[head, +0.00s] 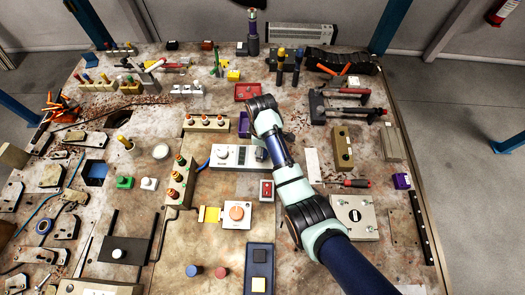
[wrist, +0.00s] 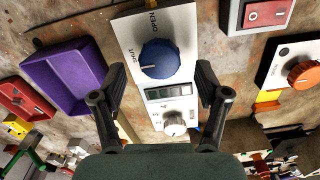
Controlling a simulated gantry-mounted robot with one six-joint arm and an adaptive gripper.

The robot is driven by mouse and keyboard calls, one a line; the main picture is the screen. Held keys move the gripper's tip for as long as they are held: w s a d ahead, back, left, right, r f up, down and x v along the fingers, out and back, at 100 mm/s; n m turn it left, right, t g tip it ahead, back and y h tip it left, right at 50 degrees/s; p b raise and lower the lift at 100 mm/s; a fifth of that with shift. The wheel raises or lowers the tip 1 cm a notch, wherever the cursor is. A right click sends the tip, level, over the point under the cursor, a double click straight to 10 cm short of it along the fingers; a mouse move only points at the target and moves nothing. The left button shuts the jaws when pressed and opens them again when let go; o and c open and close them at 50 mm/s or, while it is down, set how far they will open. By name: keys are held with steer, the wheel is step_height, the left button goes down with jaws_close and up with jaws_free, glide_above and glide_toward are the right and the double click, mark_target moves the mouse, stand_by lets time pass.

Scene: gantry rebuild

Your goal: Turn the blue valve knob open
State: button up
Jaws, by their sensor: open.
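The blue valve knob (wrist: 160,58) sits on a white panel (wrist: 128,32) lettered OPEN and SHUT. Its pale mark points left, towards the SHUT lettering. My gripper (wrist: 156,84) is open and empty, with one finger to each side of the knob and clear of it in the picture. The height between fingers and knob is hard to judge. Below the knob, the panel carries a small display (wrist: 170,91) and a white knob (wrist: 174,123).
A purple bin (wrist: 66,75) stands left of the panel. A red rocker switch (wrist: 267,12) and an orange knob (wrist: 304,74) lie to the right. Many other parts crowd the table.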

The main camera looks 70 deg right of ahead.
steer(key=shift+f, duration=1.25)
steer(key=c, duration=1.2)
steer(key=shift+o, duration=0.2)
steer(key=shift+r+m, duration=0.1)
steer(key=shift+m, duration=0.2)
steer(key=m+p, duration=0.2)
steer(key=shift+r+m+p, duration=0.1)
steer(key=shift+m+p, duration=0.25)
steer(key=shift+m, duration=0.05)
steer(key=m+p, duration=0.2)
steer(key=m, duration=0.3)
steer(key=m+p, duration=0.1)
steer(key=m, duration=0.3)
steer(key=shift+m+p, duration=0.35)
steer(key=shift+m, duration=0.05)
steer(key=m, duration=0.4)
steer(key=shift+w+m+p, duration=0.1)
steer(key=shift+m+p, duration=0.2)
steer(key=shift+p, duration=0.05)
